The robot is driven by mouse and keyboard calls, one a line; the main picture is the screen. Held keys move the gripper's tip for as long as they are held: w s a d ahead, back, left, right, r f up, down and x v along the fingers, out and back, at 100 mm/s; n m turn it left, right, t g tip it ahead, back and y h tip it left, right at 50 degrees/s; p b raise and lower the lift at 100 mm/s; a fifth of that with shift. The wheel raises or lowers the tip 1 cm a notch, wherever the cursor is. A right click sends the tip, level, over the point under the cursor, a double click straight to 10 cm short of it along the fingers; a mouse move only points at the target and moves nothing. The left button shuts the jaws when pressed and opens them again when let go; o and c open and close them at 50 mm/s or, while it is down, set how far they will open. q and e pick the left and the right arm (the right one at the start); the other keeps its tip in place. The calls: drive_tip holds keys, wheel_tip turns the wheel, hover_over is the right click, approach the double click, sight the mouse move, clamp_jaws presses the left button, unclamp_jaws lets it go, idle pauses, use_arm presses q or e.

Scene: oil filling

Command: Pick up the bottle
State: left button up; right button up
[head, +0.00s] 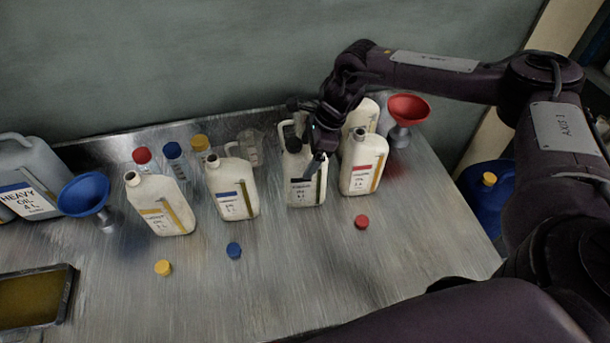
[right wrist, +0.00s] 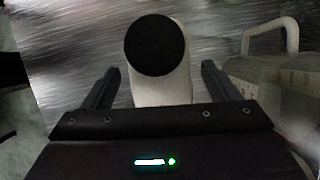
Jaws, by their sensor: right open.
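A white bottle with a black cap and a dark label (head: 301,190) stands on the metal table in the head view, third from the left in the front row. My right gripper (head: 312,163) is open at the upper part of this bottle and hides some of it. In the right wrist view, the black cap (right wrist: 155,45) and white bottle body (right wrist: 165,91) show between the two spread fingers of the right gripper (right wrist: 160,88). I cannot see the finger contact clearly. My left gripper is in neither view.
A red-label bottle (head: 364,165) stands close on the right, a blue-label bottle (head: 233,189) and yellow-label bottle (head: 160,206) on the left. Loose red (head: 361,222), blue (head: 234,250) and yellow (head: 163,268) caps lie in front. A red funnel (head: 408,110) stands at the back right.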

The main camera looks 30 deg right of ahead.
drive_tip(key=shift+x, duration=0.85)
drive_tip(key=shift+r, duration=0.1)
drive_tip(key=shift+c, duration=0.4)
drive_tip(key=c, duration=1.7)
drive_tip(key=shift+w, duration=0.2)
clamp_jaws()
